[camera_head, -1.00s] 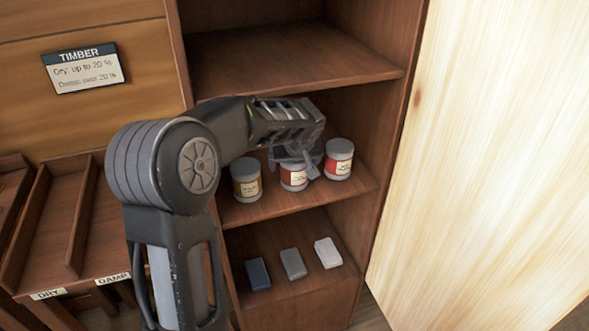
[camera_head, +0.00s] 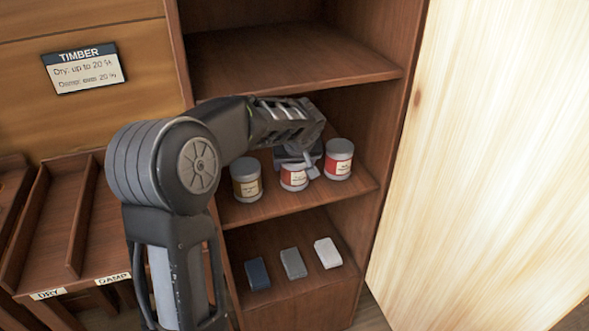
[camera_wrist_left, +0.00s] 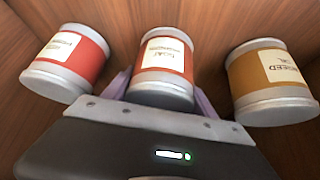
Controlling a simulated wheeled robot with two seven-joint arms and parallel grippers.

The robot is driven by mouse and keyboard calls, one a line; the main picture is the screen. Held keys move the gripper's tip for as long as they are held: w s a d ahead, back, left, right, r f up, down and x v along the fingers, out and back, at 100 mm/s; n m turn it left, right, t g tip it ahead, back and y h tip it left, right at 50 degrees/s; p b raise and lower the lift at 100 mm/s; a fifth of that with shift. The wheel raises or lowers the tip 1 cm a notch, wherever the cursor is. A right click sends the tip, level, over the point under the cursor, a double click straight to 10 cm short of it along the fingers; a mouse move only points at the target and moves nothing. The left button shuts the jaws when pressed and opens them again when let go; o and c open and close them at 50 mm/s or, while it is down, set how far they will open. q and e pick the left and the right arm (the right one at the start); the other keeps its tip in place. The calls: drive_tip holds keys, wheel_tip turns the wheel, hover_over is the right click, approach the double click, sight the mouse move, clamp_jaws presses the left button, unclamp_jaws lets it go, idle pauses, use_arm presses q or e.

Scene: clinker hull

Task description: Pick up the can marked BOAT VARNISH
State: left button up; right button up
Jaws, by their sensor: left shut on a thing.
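Three cans stand upright on the middle shelf. The middle can (camera_head: 293,178) is red with a grey lid and a pale label. In the left wrist view this can (camera_wrist_left: 165,60) has a label whose first word looks like BOAT; the rest is too blurred to read. The can still appears to be at shelf level. My right gripper is not in view.
An ochre can (camera_head: 246,180), its label partly reading LINSEED in the wrist view, stands to the left. Another red can (camera_head: 338,160) stands close on the right. The shelf above (camera_head: 290,62) is empty. Several small blocks (camera_head: 292,263) lie below. A pale wooden panel (camera_head: 480,150) is at right.

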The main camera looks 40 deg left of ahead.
use_arm(q)
drive_tip(key=shift+r, duration=0.1)
drive_tip(key=shift+r, duration=0.1)
drive_tip(key=shift+s+d+r+b, duration=0.1)
drive_tip(key=shift+s+d+b, duration=0.2)
drive_tip(key=shift+d+b, duration=0.1)
drive_tip(key=s+d+b, duration=0.3)
drive_tip(key=s+d, duration=0.8)
drive_tip(key=s, duration=0.1)
drive_tip(key=shift+s+d+b, duration=0.15)
drive_tip(key=shift+d+b, duration=0.25)
